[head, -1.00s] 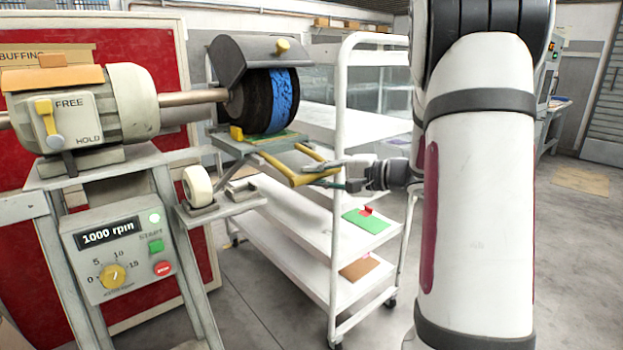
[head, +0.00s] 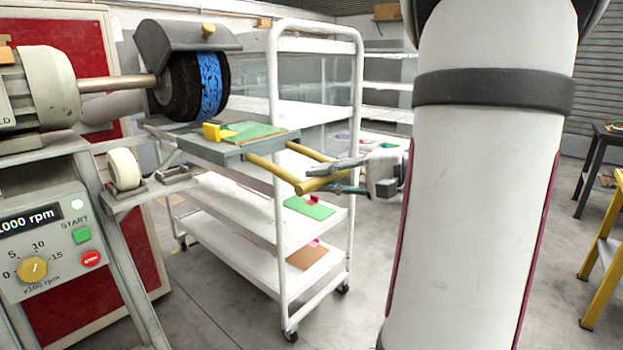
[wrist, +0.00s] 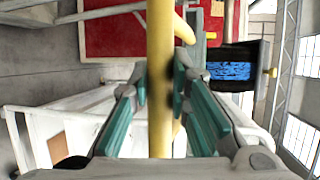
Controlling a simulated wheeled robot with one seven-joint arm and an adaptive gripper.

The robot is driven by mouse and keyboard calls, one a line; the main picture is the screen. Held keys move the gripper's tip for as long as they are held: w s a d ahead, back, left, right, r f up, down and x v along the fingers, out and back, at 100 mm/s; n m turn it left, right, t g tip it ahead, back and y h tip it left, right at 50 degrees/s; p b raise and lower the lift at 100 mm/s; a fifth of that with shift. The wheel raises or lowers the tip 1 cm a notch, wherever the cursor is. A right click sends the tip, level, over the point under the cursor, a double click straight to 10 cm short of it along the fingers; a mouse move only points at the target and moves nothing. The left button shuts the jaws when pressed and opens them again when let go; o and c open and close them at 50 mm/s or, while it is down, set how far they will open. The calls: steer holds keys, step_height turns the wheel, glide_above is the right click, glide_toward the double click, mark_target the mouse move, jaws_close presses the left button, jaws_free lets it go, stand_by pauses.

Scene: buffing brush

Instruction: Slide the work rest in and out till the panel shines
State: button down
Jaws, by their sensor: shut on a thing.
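The work rest (head: 215,150) is a grey plate with a yellow bar handle (head: 285,173). It stands out in front of the buffing brush (head: 207,84), a black wheel with a blue band under a dark hood. A green panel (head: 252,131) lies on the rest, with a yellow block (head: 212,132) at its left end. Whether the panel shines is hard to tell. My gripper (head: 335,176) is shut on the handle's crossbar. In the wrist view, the green-padded fingers of my gripper (wrist: 160,88) sit on both sides of the yellow handle (wrist: 160,130).
The machine's control box (head: 60,240) reads 1000 rpm, with a green START button and a red button. A white shelf cart (head: 285,240) stands behind the rest. A yellow step stool (head: 603,245) is at the right. The floor around the cart is clear.

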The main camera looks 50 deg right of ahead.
steer(key=shift+s, duration=0.5)
steer(key=c, duration=1.5)
jaws_free()
steer(key=shift+s+d, duration=0.1)
steer(key=shift+d, duration=0.05)
steer(key=v, duration=1.1)
steer(key=shift+s+d+r, duration=0.1)
steer(key=shift+s+r, duration=0.05)
steer(key=shift+s, duration=0.2)
